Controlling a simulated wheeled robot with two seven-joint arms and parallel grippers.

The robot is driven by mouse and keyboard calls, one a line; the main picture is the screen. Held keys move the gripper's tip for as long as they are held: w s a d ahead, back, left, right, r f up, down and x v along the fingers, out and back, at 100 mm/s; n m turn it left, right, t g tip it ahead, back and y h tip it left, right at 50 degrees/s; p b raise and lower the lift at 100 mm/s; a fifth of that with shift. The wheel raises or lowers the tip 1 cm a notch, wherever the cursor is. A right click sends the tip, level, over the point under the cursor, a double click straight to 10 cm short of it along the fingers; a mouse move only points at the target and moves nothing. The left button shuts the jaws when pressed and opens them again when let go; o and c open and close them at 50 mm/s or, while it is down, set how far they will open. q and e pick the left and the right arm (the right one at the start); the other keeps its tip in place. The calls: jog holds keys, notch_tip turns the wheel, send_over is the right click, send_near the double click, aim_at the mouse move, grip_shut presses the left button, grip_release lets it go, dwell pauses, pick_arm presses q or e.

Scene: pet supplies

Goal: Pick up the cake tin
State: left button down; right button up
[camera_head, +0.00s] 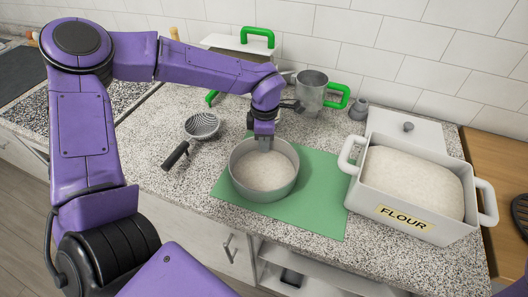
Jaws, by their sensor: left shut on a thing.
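The cake tin (262,188) is a round grey metal tin with pale flour-like stuff inside. It stands upright at the left part of a green mat (318,207) on the counter. My left gripper (264,146) points down at the tin's far rim and is shut on it. The fingertips are small and partly hidden by the tin wall. I cannot tell whether the tin's base is off the mat. My right gripper is out of view.
A white flour box (420,234) with side handles stands right of the mat. A strainer (202,125) with a black handle lies to the left. Behind stand a metal mug (312,92) with a green handle and a small grey pot (358,110). The mat's right part is clear.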

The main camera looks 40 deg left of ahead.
pick_arm(q)
jog(key=shift+r, duration=0.1)
jog(key=shift+r, duration=0.3)
notch_tip(320, 180, up, 3)
jog(key=shift+s+f, duration=0.1)
jog(key=shift+s, duration=0.05)
jog(key=s+r, duration=0.9)
jog(key=s, duration=0.4)
jog(key=shift+s+d+r+b, duration=0.15)
jog(key=shift+s+d+b, duration=0.15)
jog(key=shift+s+b, duration=0.1)
